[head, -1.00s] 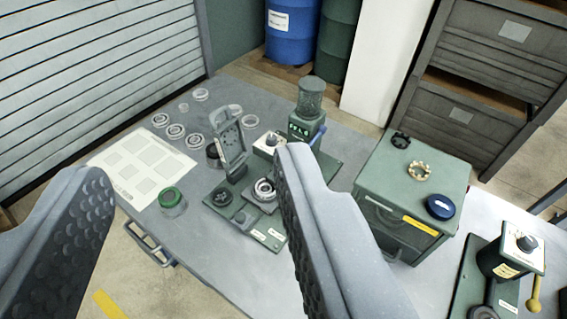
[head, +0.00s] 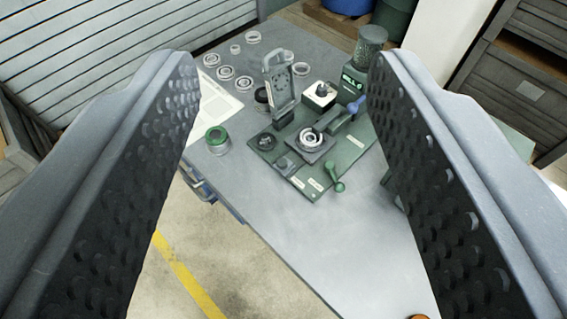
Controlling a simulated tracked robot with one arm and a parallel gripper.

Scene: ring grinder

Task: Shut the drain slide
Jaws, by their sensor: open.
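The grinder's green base plate (head: 318,178) lies on the grey bench, beyond my fingers. On it are a ring seat (head: 311,138), an upright perforated flap (head: 280,85), a dark round disc (head: 265,141) and a small grey block (head: 284,164). A green-knobbed handle (head: 338,186) sticks out at the near edge. A blue-handled lever (head: 356,105) stands at the right. The labels are too small to read, so I cannot tell which part is the drain slide. My gripper (head: 282,62) is open and empty, its two fingers framing the grinder in the picture and touching nothing visible.
A control box with a black knob (head: 320,96) and a green motor column (head: 368,58) stand behind the ring seat. A green-lidded jar (head: 217,139) and several loose rings (head: 244,83) are at the left. The bench (head: 340,250) in front is clear.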

